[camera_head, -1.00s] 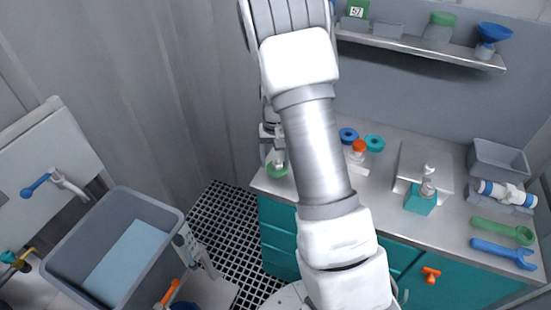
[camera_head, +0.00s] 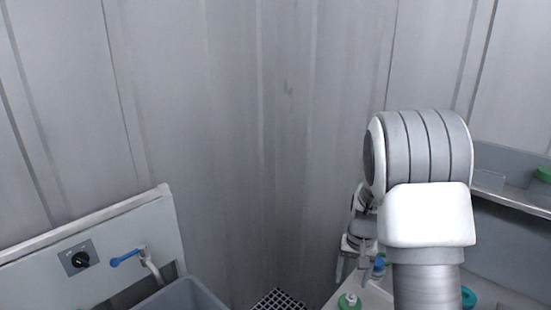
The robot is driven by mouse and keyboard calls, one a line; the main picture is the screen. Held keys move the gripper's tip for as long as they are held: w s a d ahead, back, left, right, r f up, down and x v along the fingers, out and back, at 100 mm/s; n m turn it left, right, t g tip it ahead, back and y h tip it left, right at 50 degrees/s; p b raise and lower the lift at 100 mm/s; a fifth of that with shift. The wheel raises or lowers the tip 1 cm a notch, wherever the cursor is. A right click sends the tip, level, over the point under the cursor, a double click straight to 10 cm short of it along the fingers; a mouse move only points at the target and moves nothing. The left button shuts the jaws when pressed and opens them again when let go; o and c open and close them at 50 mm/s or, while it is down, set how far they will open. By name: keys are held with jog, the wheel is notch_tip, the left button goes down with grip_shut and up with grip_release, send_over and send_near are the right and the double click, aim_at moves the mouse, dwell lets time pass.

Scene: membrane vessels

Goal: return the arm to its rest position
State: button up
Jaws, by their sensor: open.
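My arm rises at the right of the head view, with its large ribbed grey and white joint at the top. My gripper (camera_head: 352,266) hangs pointing down just left of that joint, partly hidden by the arm. Its two fingers look apart, and I see nothing between them. It is above the back left corner of the counter, near a green-topped item (camera_head: 349,301) below it. A small blue item (camera_head: 378,267) shows just right of the fingers.
A grey sink basin (camera_head: 183,296) and a panel with a black knob (camera_head: 80,259) and blue-handled tap (camera_head: 126,258) are at lower left. A wall shelf (camera_head: 512,194) is right of the arm. Bare grey walls fill the middle; a floor grate (camera_head: 279,300) shows below.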

jog(key=s+a+r+n+t, duration=0.15)
jog(key=s+a+r, duration=0.25)
jog(key=s+r, duration=0.5)
jog(key=s+a+r+n+t, duration=0.15)
jog(key=s+a+r, duration=0.35)
jog(key=r, duration=0.7)
jog(key=s+r+n+t, duration=0.1)
jog(key=s+t, duration=0.1)
jog(key=s, duration=0.8)
jog(key=shift+d+r, duration=0.15)
jog(key=shift+r, duration=0.15)
